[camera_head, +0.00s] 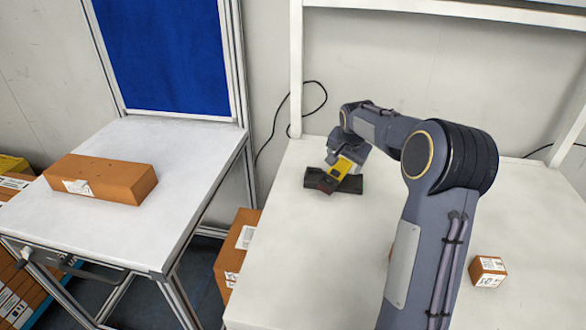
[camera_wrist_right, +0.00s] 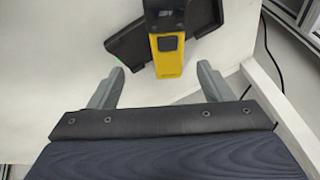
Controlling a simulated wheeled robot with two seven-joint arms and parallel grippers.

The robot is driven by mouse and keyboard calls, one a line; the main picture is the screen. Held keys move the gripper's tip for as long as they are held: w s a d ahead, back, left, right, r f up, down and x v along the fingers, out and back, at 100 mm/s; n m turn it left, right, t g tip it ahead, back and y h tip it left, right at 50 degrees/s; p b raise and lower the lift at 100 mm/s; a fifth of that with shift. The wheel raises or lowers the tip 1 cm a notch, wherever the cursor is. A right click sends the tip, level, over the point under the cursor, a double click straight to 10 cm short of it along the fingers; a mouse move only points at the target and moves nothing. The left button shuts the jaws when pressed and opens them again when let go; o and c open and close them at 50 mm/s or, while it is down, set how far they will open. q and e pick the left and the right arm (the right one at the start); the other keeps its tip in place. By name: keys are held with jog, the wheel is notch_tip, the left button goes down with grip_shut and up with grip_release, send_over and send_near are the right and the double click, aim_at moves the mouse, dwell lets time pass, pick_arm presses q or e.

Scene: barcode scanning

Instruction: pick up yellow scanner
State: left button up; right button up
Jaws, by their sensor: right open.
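The yellow scanner (camera_head: 341,167) rests on a dark holder (camera_head: 320,182) near the back left of the right-hand white table. In the right wrist view the yellow and black scanner (camera_wrist_right: 167,50) lies across the black holder (camera_wrist_right: 126,41), its yellow end toward my gripper. My right gripper (camera_head: 340,155) is at the scanner in the head view and partly hides it. In the right wrist view my right gripper (camera_wrist_right: 160,82) is open, with one finger on each side of the yellow end and nothing held. My left gripper is not in view.
A small brown box (camera_head: 487,271) stands at the right of the table. A long brown box (camera_head: 101,179) lies on the left table (camera_head: 150,235). Another box (camera_head: 237,250) stands in the gap between the tables. A black cable (camera_head: 290,100) hangs at the back wall.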

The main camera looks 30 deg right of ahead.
aim_at(337, 170)
jog(key=shift+w+f, duration=0.6)
jog(key=shift+w, duration=0.3)
jog(key=p+x, duration=0.2)
jog(key=x, duration=0.4)
jog(key=shift+w+f+p, duration=0.1)
jog(key=shift+p, duration=0.3)
jog(key=shift+f, duration=0.3)
jog(key=shift+w+r, duration=0.1)
jog(key=c, duration=1.2)
jog(key=shift+r, duration=0.1)
